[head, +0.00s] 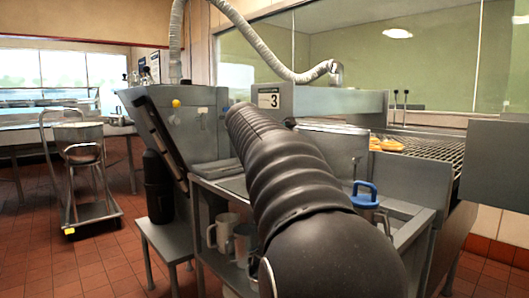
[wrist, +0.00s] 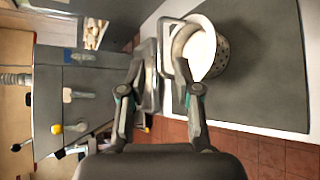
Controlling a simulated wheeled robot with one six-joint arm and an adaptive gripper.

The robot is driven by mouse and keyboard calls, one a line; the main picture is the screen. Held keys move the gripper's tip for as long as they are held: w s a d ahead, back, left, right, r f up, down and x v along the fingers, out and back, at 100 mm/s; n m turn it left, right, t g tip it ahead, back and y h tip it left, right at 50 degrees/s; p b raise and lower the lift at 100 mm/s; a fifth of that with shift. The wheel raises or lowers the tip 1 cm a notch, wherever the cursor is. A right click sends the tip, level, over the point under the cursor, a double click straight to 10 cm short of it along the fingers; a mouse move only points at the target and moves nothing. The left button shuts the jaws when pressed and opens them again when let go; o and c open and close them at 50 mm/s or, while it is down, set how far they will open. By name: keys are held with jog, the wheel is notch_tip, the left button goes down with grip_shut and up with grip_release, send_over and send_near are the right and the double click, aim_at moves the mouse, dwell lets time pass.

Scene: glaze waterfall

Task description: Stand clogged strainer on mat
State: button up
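The strainer (wrist: 222,58) shows in the wrist view as a perforated cup with a pale white fill and a pale loop handle (wrist: 163,35). The cup is to the right of the fingertips and overlaps the left edge of a flat dark grey mat (wrist: 270,90) with a pale border. I cannot tell whether the cup touches the mat. In the head view, my arm hides the strainer, the mat and the gripper.
Mugs (head: 225,232) stand on a lower shelf. A blue-handled container (head: 365,195) stands right of my arm. A mesh conveyor (head: 425,148) carries orange-brown pieces (head: 388,144). A cart (head: 88,185) stands at left, with open tiled floor around it.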

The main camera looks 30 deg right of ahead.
jog(key=shift+v, duration=2.1)
jog(key=s+a+f+m+g+y, duration=0.2)
jog(key=s+a+f+m+y, duration=0.2)
jog(key=s+a+f, duration=0.9)
jog(key=s+a+f+m+g+y, duration=0.2)
jog(key=s+a+f+m+y, duration=0.3)
jog(key=s+a+f+m, duration=0.5)
jog(key=s+a+f, duration=0.3)
jog(key=s+f, duration=0.5)
jog(key=f, duration=0.1)
jog(key=shift+m, duration=0.3)
